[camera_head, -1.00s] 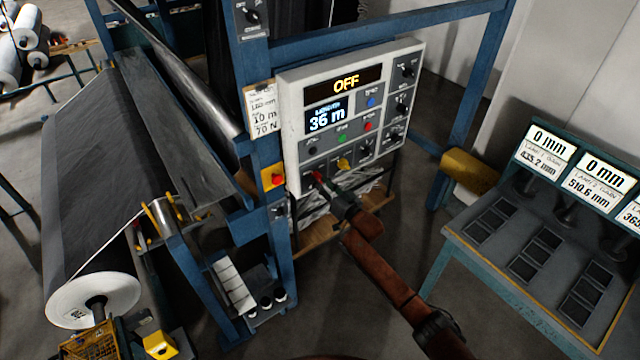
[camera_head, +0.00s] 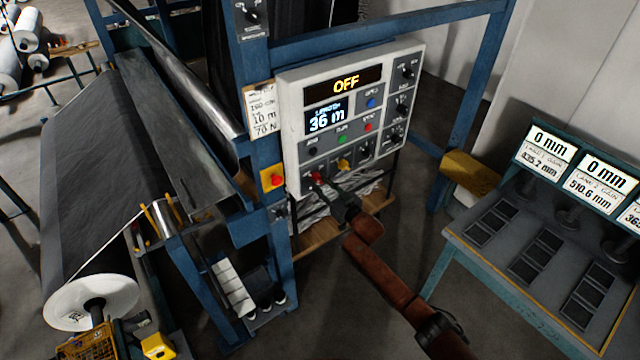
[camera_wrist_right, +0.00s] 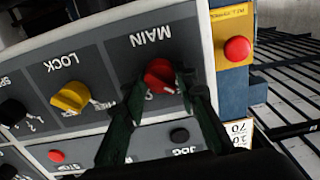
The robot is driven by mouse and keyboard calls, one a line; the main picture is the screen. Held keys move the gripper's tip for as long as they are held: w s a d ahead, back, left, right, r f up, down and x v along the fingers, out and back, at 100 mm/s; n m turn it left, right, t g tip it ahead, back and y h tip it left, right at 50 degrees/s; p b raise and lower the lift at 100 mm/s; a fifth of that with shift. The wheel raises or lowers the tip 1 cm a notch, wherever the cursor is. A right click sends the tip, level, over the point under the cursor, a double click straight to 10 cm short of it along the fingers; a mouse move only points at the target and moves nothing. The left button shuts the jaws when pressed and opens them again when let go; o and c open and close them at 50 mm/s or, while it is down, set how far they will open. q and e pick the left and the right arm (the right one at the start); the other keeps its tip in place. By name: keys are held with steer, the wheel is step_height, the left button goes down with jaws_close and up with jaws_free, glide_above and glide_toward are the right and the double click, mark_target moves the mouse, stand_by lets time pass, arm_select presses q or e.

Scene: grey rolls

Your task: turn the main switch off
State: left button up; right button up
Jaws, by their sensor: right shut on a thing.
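The main switch is a red knob (camera_head: 317,177) at the lower left of the grey control panel (camera_head: 292,125). In the right wrist view the knob (camera_wrist_right: 159,73) sits beside the upside-down label MAIN. My right gripper (camera_head: 326,185) reaches the panel from below right. In the wrist view its two dark green fingers (camera_wrist_right: 163,90) are shut on the knob, one on each side. The fingers partly hide the position marks around it. The panel's upper display (camera_head: 346,83) reads OFF. My left gripper is not in view.
A yellow lock knob (camera_head: 344,164) is close beside the main switch on the panel. A red button on a yellow plate (camera_head: 272,178) is on the blue post to the left. A gauge bench (camera_head: 470,245) stands at the right. The floor between is clear.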

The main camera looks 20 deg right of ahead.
steer(key=shift+f, duration=0.1)
steer(key=o, duration=1.2)
steer(key=shift+c, duration=0.2)
steer(key=v, duration=1.2)
